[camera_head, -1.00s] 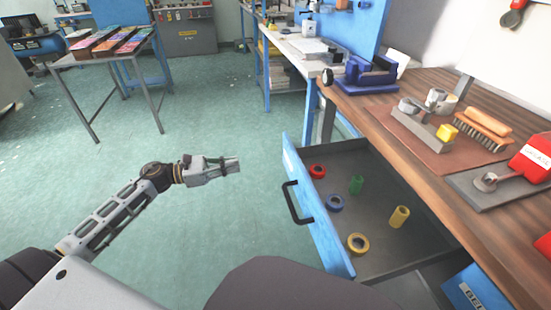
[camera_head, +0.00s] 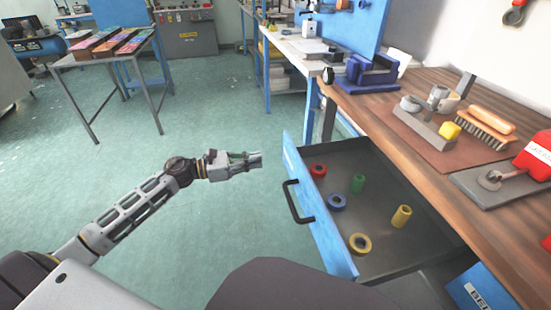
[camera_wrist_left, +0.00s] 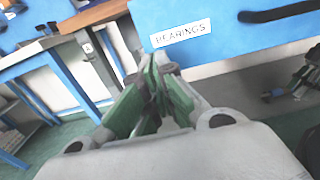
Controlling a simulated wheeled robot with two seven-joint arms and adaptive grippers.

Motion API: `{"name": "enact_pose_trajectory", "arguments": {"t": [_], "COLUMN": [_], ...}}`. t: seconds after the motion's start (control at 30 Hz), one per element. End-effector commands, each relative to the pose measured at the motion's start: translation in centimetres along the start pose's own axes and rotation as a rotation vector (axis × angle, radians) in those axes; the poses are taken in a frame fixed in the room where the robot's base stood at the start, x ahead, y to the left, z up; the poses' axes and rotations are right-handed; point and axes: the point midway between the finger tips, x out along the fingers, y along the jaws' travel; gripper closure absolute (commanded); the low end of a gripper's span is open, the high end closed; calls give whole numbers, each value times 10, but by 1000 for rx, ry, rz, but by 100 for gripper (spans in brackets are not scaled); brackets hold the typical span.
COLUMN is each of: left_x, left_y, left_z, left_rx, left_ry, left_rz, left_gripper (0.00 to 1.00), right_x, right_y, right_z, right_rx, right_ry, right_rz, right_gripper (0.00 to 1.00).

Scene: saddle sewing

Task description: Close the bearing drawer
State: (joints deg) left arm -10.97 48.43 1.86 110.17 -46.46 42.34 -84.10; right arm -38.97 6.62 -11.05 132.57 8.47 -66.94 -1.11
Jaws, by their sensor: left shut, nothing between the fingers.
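The bearing drawer (camera_head: 430,238) is pulled out from under the wooden bench, with a blue front (camera_head: 318,218) and a black handle (camera_head: 298,203). Its front also shows in the left wrist view (camera_wrist_left: 222,22), with a "BEARINGS" label (camera_wrist_left: 181,34). Inside lie a red ring (camera_head: 318,169), a blue ring (camera_head: 336,202), a yellow ring (camera_head: 360,244), a green cylinder (camera_head: 358,184) and a yellow cylinder (camera_head: 401,217). My left gripper (camera_head: 257,160) is shut and empty, to the left of the drawer front, apart from the handle. My right gripper is not in view.
The wooden bench (camera_head: 390,97) holds a blue vise (camera_head: 368,72), a brush (camera_head: 484,128) and a red bottle (camera_head: 536,155). Another blue drawer front (camera_head: 480,292) is at the lower right. The green floor (camera_head: 215,115) left of the drawer is clear.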

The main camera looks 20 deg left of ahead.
Motion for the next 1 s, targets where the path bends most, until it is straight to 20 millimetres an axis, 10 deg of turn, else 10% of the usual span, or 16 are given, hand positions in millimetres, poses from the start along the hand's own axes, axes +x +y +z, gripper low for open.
{"name": "enact_pose_trajectory", "arguments": {"t": [1.0], "left_x": [67], "left_y": [0], "left_z": [0], "left_rx": [0], "left_ry": [-1], "left_rz": [0], "left_gripper": [100], "right_x": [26], "right_y": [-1], "right_z": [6], "right_rx": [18], "right_ry": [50], "right_rz": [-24], "right_gripper": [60]}}
